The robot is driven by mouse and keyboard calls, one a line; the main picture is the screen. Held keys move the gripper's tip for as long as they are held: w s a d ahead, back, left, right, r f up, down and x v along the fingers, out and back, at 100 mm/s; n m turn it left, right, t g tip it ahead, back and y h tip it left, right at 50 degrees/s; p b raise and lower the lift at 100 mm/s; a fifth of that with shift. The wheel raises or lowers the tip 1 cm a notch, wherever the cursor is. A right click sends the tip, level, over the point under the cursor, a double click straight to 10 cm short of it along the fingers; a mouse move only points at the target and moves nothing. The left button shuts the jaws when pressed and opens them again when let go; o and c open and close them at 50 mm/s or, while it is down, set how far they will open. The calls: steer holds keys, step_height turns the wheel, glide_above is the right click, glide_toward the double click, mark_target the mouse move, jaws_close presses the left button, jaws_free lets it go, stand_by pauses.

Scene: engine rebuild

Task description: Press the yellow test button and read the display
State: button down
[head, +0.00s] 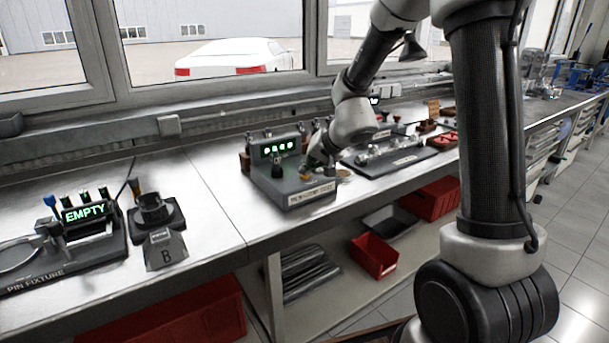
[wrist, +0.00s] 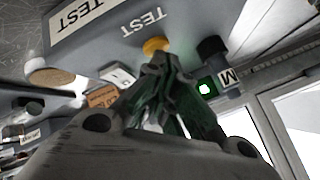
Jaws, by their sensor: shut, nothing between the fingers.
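The grey test unit (head: 290,188) stands on the bench, with a label on its front edge ending in TEST. Its display (head: 278,148) shows green characters, too small to read for certain. The yellow test button (wrist: 156,46) is beside the word TEST in the wrist view. In the head view it is mostly hidden by my gripper. My gripper (head: 308,170) is shut and empty, pointing down over the unit's right part. In the wrist view my fingertips (wrist: 160,58) are right at the button; I cannot tell whether they touch or press it.
A dark knob (wrist: 212,48) is close beside the button. Left on the bench are a fixture with an EMPTY display (head: 86,212) and a stand marked B (head: 165,252). A dark tray of parts (head: 390,158) lies right of the unit. The window is behind.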

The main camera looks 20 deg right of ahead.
steer(key=shift+r, duration=0.9)
step_height(320, 180, up, 5)
stand_by(0.6)
stand_by(0.5)
